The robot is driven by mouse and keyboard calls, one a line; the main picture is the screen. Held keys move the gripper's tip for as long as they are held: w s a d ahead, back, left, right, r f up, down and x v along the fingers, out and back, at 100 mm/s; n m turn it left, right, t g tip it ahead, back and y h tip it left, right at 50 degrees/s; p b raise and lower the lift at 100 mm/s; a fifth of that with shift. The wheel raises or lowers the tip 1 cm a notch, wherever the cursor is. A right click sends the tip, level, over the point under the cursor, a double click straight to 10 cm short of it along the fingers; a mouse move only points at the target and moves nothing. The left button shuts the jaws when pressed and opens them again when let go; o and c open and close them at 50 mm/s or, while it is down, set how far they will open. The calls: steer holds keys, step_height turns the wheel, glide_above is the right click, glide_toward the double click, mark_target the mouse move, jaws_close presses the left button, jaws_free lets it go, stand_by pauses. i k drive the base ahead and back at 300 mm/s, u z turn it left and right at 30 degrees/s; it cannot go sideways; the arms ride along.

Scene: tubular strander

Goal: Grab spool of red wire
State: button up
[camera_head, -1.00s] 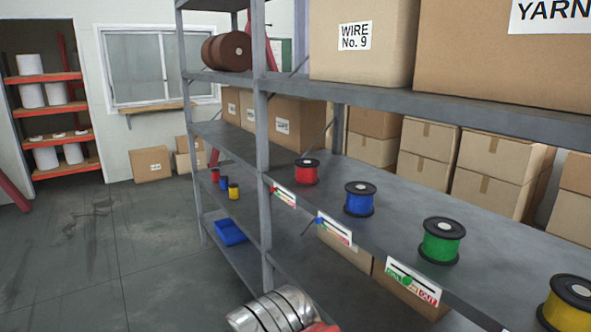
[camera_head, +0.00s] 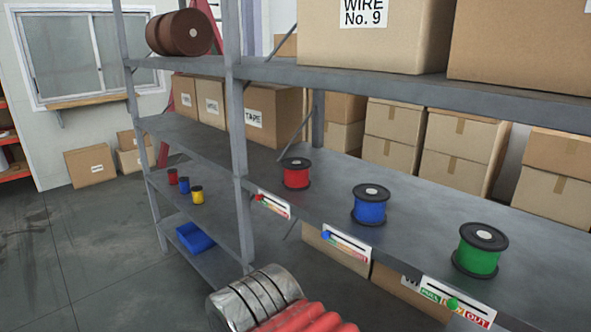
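A spool of red wire (camera_head: 296,174) with black flanges stands upright on the middle shelf (camera_head: 420,215), close to the grey shelf post. A spool of blue wire (camera_head: 370,206) and a spool of green wire (camera_head: 480,250) stand in a row to its right. A silver and red ribbed part of my arm shows at the bottom middle, below and in front of the shelf. My gripper itself is not in view.
A grey post (camera_head: 236,130) rises left of the red spool. Slider labels (camera_head: 273,204) hang on the shelf's front edge. Cardboard boxes (camera_head: 375,45) fill the shelf above. A blue bin (camera_head: 194,237) and small spools sit on the left rack. Floor is clear at left.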

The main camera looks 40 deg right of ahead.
mark_target(297, 169)
steer(key=z, duration=0.25)
steer(key=i, duration=1.1)
steer(key=z, duration=0.25)
